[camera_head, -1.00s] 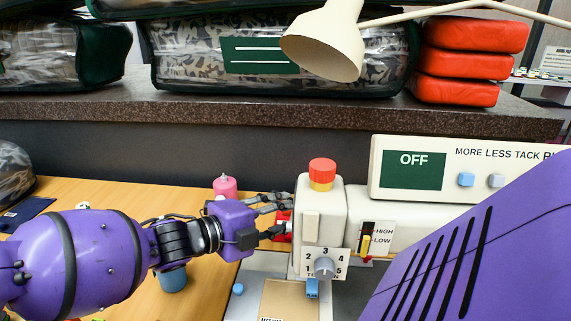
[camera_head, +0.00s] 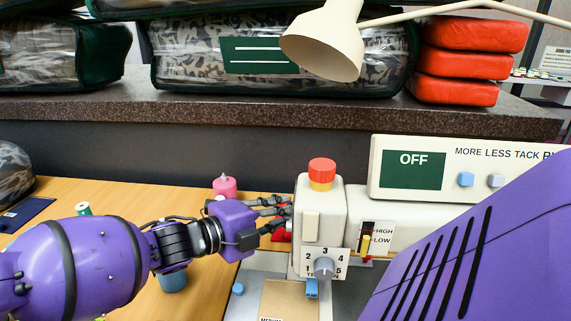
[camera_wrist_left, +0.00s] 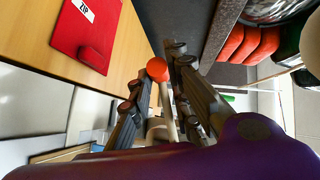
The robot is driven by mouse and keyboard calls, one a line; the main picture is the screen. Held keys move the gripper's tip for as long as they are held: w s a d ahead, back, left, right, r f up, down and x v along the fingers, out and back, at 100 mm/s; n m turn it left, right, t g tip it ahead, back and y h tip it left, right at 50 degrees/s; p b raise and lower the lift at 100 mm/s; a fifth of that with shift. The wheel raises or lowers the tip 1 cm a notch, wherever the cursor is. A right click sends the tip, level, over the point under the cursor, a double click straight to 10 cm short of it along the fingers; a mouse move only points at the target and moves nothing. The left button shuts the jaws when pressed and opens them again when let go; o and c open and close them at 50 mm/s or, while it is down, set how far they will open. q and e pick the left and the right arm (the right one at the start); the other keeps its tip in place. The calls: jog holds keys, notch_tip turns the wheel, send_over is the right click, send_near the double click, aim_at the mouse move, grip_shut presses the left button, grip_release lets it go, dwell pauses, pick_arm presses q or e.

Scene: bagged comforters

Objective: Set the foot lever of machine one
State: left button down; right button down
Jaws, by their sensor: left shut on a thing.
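The machine (camera_head: 318,210) is a pale sewing head with a red and yellow button on top and a numbered dial in front. In the left wrist view, a lever with a red-orange ball (camera_wrist_left: 157,69) on a pale rod (camera_wrist_left: 168,105) stands between my left gripper's fingers. My left gripper (camera_head: 284,213) is at the left side of the machine head, and it also shows in the left wrist view (camera_wrist_left: 163,85). It is shut on the lever, with the ball beyond the grip. Its contact points are partly hidden. My right gripper is out of view.
A panel reading OFF (camera_head: 413,170) stands behind the machine. A pink spool (camera_head: 224,186) and a blue cup (camera_head: 173,281) are near my left wrist. A red pad marked ZIP (camera_wrist_left: 88,35) lies on the wooden table. A lamp (camera_head: 325,40) hangs above.

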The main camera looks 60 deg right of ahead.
pick_arm(q)
jog(key=shift+d+r+m+h+b, duration=0.2)
jog(key=shift+r+m+h+b, duration=0.45)
jog(key=shift+r+m+h, duration=0.55)
jog(key=c, duration=1.7)
grip_release()
jog(key=shift+o, duration=0.2)
jog(key=shift+w, duration=0.1)
jog(key=v, duration=1.2)
jog(key=shift+f, duration=0.15)
jog(key=shift+w, duration=0.1)
